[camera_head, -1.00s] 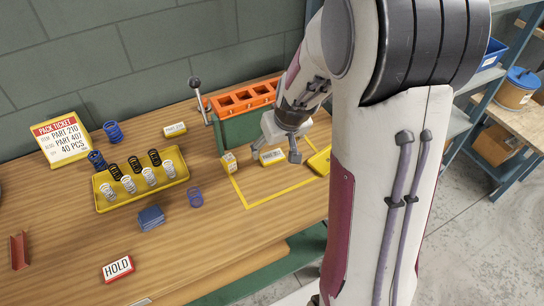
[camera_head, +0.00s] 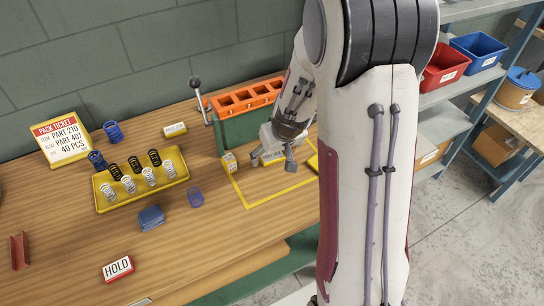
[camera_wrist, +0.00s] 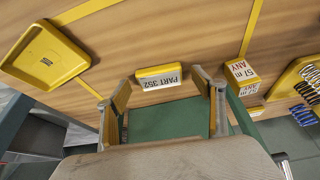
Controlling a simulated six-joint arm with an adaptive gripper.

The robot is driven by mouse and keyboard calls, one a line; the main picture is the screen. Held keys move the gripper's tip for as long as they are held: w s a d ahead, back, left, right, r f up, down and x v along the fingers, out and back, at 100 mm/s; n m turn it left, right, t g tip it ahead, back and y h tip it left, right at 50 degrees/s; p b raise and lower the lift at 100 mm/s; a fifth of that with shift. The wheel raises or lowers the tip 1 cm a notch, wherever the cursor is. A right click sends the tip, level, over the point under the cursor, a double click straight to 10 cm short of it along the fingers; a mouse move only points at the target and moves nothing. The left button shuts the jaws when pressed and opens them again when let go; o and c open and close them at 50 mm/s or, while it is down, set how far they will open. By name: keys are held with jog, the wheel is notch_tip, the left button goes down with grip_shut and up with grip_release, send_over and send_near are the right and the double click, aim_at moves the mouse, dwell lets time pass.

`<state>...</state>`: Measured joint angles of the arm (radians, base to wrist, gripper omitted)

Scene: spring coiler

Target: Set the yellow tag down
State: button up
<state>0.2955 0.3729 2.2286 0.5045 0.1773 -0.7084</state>
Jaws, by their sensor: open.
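A yellow tag with a white label reading PART 352 (camera_wrist: 160,77) lies on the table and shows whole in the wrist view. In the head view the tag (camera_head: 273,158) lies inside the yellow-taped outline (camera_head: 262,202), near its back edge, partly behind my gripper. My gripper (camera_head: 272,163) is open, with its fingers pointing down around the tag's place. In the wrist view my gripper (camera_wrist: 162,88) has one finger to each side of the tag, with gaps between, and nothing is held.
An empty yellow tray (camera_wrist: 45,55) lies on the other side. The green-and-orange coiler (camera_head: 245,110) stands close behind. A yellow tray of springs (camera_head: 110,203) is at left. The outline's front is clear.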

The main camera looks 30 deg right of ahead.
aim_at(273, 158)
jog(key=c, duration=1.2)
jog(key=shift+r, duration=0.2)
jog(key=shift+r, duration=4.85)
